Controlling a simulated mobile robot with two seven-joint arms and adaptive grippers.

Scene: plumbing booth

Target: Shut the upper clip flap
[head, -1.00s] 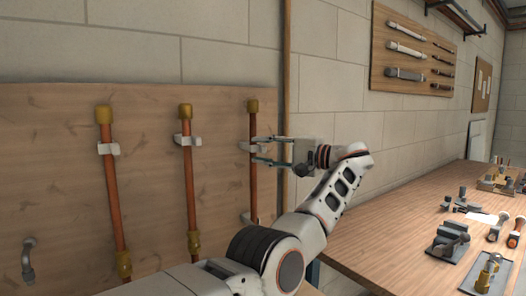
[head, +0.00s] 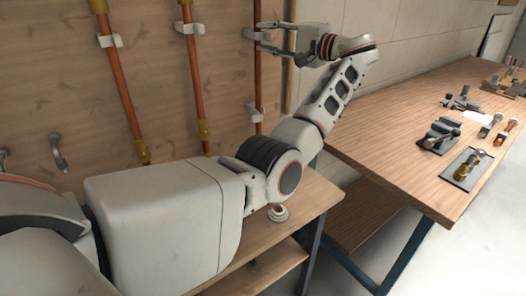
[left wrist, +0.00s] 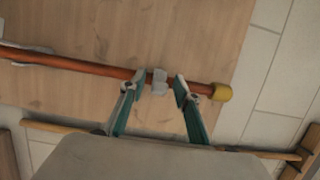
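The upper clip (head: 249,32) is light grey and sits near the top of the rightmost copper pipe (head: 258,75) on the wooden wall panel. In the left wrist view, the upper clip (left wrist: 159,82) shows close to the pipe's yellow end cap (left wrist: 222,92). My left gripper (head: 263,36) is open at the clip, one finger above it and one below. In the left wrist view, the fingertips of my left gripper (left wrist: 156,84) flank the clip along the pipe, with nothing held. I cannot tell the flap's angle. My right gripper is out of view.
A lower clip (head: 253,112) holds the same pipe. Two more copper pipes (head: 118,75) (head: 193,75) with clips stand to the left. A workbench (head: 390,120) with fittings and tools is at the right. A low wooden shelf (head: 310,200) stands below the panel.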

